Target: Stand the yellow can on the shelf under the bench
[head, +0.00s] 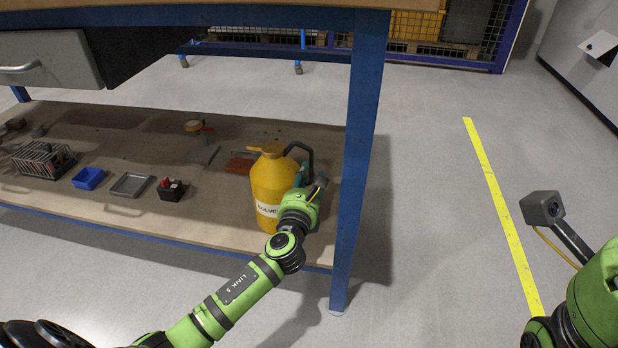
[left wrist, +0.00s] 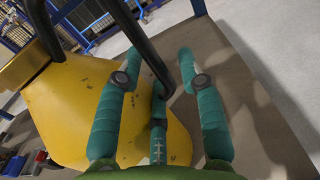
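The yellow can (head: 268,188), with a black handle and a white label, is upright at the right end of the shelf (head: 120,205) under the bench, near the front right leg. Its base appears to rest on the board. My left gripper (head: 312,185) is at the can's right side. In the left wrist view, the can (left wrist: 60,105) fills the left, and the black handle (left wrist: 146,40) passes between the spread teal fingers of my left gripper (left wrist: 160,62). Gaps show between fingers and handle. My right gripper is out of view; only part of that arm shows.
The blue bench leg (head: 357,165) stands just right of the can. Blue bin (head: 88,178), grey tray (head: 131,185), black bin (head: 171,190) and wire basket (head: 42,160) lie farther left. The bench top (head: 220,18) is above.

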